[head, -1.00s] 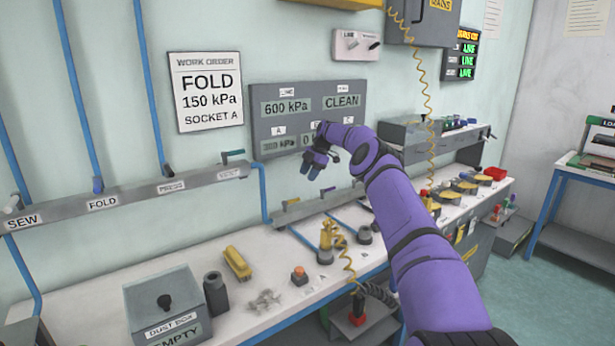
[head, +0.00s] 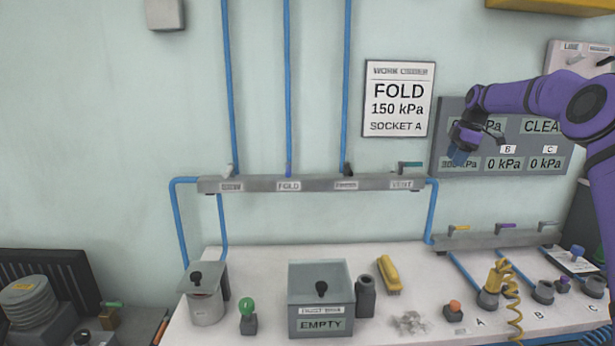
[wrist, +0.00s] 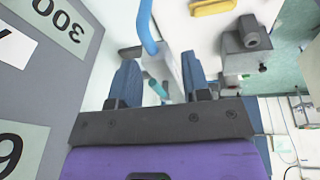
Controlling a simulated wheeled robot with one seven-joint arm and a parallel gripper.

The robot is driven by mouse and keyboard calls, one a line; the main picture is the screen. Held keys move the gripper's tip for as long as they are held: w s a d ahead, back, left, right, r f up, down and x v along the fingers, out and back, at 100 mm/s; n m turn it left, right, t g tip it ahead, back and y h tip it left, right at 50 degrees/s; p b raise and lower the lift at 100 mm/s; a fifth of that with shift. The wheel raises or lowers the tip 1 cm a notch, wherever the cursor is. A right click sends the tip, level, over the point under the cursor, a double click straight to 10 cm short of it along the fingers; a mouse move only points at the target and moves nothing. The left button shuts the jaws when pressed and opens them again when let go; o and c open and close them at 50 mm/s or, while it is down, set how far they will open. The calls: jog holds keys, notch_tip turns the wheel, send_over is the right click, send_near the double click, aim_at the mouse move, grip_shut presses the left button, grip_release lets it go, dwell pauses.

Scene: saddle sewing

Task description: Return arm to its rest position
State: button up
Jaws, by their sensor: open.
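My purple arm reaches in from the right in the head view. My gripper (head: 460,154) hangs in front of the left part of the grey pressure display panel (head: 449,116), above the workbench. In the wrist view its two blue fingers (wrist: 160,84) stand apart with nothing held between them. The panel fills the left of the wrist view, close beside the gripper. A blue pipe (wrist: 146,28) and part of the bench top show beyond the fingers.
The valve rail (head: 310,183) runs along the wall left of my gripper. Below, the bench holds a dust box (head: 320,322) reading EMPTY, a yellow brush (head: 389,273), a metal canister (head: 207,297) and sockets.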

jog(key=s+a+r+m+h, duration=0.2)
jog(key=s+a+r+m, duration=0.1)
jog(key=s+a+r, duration=0.7)
jog(key=s+a+r+m+t+h, duration=0.1)
jog(key=s+a+r+m, duration=0.15)
jog(key=s, duration=0.65)
jog(key=s+a+r+m, duration=0.2)
jog(key=s+a+r, duration=0.1)
jog(key=s, duration=0.5)
jog(key=s+f+m+t, duration=0.1)
jog(key=s+f+m, duration=0.2)
jog(key=s, duration=0.7)
jog(key=s+f+m, duration=0.3)
jog(key=s, duration=0.7)
jog(key=s+f+m+t, duration=0.1)
jog(key=s+f+m, duration=0.2)
jog(key=s, duration=0.7)
jog(key=shift+a+f+t+y, duration=0.15)
jog(key=shift+f+t+y, duration=0.05)
jog(key=shift+t+y, duration=0.1)
